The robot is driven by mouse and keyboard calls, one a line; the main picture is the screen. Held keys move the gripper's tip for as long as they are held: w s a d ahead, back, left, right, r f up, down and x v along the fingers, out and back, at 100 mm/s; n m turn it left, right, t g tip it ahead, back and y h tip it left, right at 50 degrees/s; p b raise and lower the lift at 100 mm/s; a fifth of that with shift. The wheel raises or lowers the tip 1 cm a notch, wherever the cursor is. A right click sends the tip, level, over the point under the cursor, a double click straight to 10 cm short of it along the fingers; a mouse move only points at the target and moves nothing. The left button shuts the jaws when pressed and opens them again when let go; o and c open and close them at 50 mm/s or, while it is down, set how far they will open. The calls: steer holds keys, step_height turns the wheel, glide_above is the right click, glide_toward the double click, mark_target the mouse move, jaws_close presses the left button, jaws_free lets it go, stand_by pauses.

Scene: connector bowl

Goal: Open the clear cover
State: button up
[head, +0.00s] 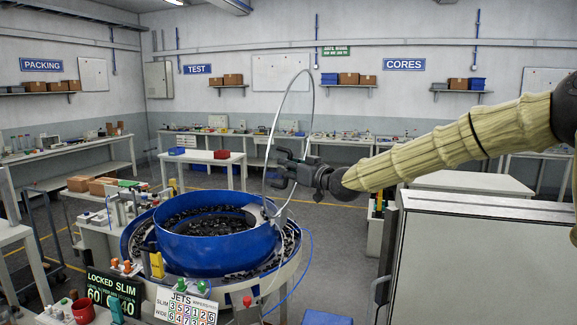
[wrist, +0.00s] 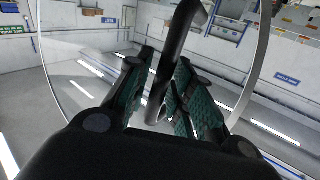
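The clear cover (head: 278,118) stands raised and nearly upright at the right side of the blue bowl (head: 200,245), seen almost edge-on as a thin pale arc. The cover's curved rim (wrist: 262,45) also shows in the wrist view. My gripper (head: 277,168) is at the cover, above the bowl's right rim. In the wrist view, its green-padded fingers (wrist: 164,75) are apart, with a dark bar-like handle (wrist: 178,40) running between them. Some space shows beside the bar; any contact with a pad is unclear. The bowl's top is uncovered, with dark small parts inside.
A grey cabinet (head: 480,260) stands at the front right under my arm. A "LOCKED SLIM" display (head: 112,295), a "JETS" sign (head: 186,307) and a red mug (head: 83,311) are at the front left. White benches line the back. Open floor lies behind the bowl.

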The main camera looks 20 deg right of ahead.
mark_target(276, 161)
steer(key=shift+c, duration=0.2)
jaws_close()
steer(key=shift+a, duration=0.1)
steer(key=shift+n+g+h, duration=0.4)
steer(key=shift+n+g, duration=0.1)
steer(key=shift+g, duration=0.1)
steer(key=w+a, duration=0.1)
steer(key=w+a+r+p, duration=0.1)
steer(key=a, duration=0.1)
steer(key=shift+w+a+r, duration=0.1)
steer(key=shift+w+r, duration=0.05)
steer(key=shift+w+a+r+g, duration=0.1)
steer(key=shift+w+a+g, duration=0.2)
steer(key=shift+w+a, duration=0.25)
steer(key=shift+s, duration=0.15)
steer(key=shift+o, duration=0.2)
jaws_free()
